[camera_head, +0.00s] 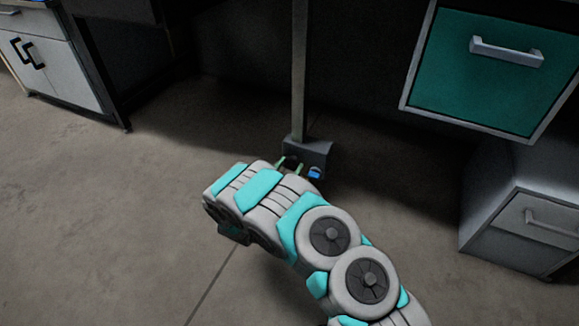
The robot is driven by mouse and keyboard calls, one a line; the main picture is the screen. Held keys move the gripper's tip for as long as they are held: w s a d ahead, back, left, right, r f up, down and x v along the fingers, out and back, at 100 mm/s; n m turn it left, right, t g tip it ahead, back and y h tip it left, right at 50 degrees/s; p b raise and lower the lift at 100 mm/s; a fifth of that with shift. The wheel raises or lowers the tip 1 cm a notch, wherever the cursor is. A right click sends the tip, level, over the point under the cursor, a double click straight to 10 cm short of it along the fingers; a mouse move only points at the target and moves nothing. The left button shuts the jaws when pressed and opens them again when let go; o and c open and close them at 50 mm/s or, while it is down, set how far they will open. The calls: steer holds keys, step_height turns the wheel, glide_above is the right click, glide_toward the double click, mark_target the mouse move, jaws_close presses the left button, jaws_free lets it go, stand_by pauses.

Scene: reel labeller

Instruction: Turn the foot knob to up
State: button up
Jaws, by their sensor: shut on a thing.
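A dark grey foot box (318,150) stands on the floor at the base of a thin upright post. My gripper (290,164) is at the left part of its front face, with green fingers on both sides of a small dark knob (291,162). The gripper is shut on this knob, which I take to be the foot knob. Most of the knob is hidden by the fingers and my wrist, and its pointing direction cannot be read. A small blue part (315,173) sits on the box's front to the right of the fingers.
The post (299,70) rises behind the box. A teal drawer (490,70) overhangs at the upper right, with a grey cabinet (525,225) below it. A white cabinet (50,65) stands at the far left. The floor (110,220) to the left is clear.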

steer(key=m+p, duration=0.2)
steer(key=m, duration=0.1)
steer(key=shift+r, duration=0.15)
steer(key=m+p, duration=0.1)
steer(key=m, duration=0.1)
steer(key=shift+d+m, duration=0.1)
steer(key=shift+m, duration=0.3)
steer(key=m+p, duration=0.1)
steer(key=m, duration=0.2)
steer(key=m+p, duration=0.1)
steer(key=m, duration=0.2)
steer(key=shift+d+f, duration=0.1)
steer(key=shift+f, duration=0.1)
steer(key=shift+m, duration=0.4)
steer(key=o, duration=1.4)
steer(key=shift+s, duration=0.1)
